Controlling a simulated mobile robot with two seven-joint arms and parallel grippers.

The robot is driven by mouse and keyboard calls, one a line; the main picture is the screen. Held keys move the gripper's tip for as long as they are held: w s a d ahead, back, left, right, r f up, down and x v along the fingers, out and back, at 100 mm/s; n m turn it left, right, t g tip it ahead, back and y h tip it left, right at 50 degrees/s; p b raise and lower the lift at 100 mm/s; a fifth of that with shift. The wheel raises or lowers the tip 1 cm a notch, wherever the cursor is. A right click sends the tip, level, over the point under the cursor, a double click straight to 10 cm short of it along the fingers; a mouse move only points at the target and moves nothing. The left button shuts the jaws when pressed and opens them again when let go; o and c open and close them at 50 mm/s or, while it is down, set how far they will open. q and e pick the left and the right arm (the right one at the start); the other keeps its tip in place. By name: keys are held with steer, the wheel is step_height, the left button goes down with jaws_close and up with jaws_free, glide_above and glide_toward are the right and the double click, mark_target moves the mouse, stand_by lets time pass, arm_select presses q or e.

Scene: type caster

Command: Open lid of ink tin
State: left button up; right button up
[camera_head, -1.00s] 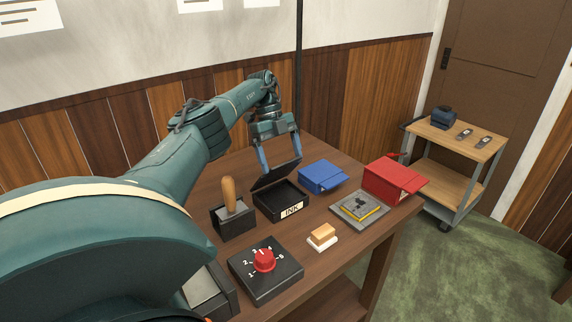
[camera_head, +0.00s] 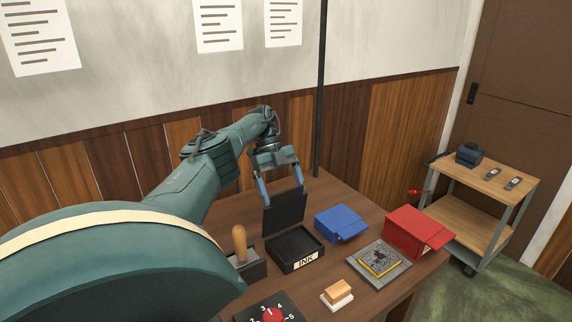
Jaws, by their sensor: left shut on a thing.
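The ink tin (camera_head: 294,250) is a black box with a white INK label on its front, standing on the wooden table. Its black lid (camera_head: 284,212) stands raised, close to upright, at the back edge of the tin. The dark inside of the tin shows. My left gripper (camera_head: 282,196) is above and behind the tin, its blue fingers shut on the lid at its upper edge. The exact contact is partly hidden by the lid. My right gripper is not in view.
A wooden-handled tool (camera_head: 239,243) stands in a dark holder left of the tin. A blue box (camera_head: 340,223), a red box (camera_head: 418,231), a grey plate with a yellow-edged block (camera_head: 379,262), a small wood-topped block (camera_head: 337,293) and a red-knob dial (camera_head: 272,315) surround it. A cart (camera_head: 487,186) stands right.

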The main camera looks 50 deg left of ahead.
arm_select(q)
steer(key=shift+s+f, duration=0.15)
steer(key=shift+f, duration=0.25)
steer(key=o, duration=1.1)
steer(key=shift+a, duration=0.1)
step_height(320, 180, up, 10)
steer(key=shift+f, duration=0.1)
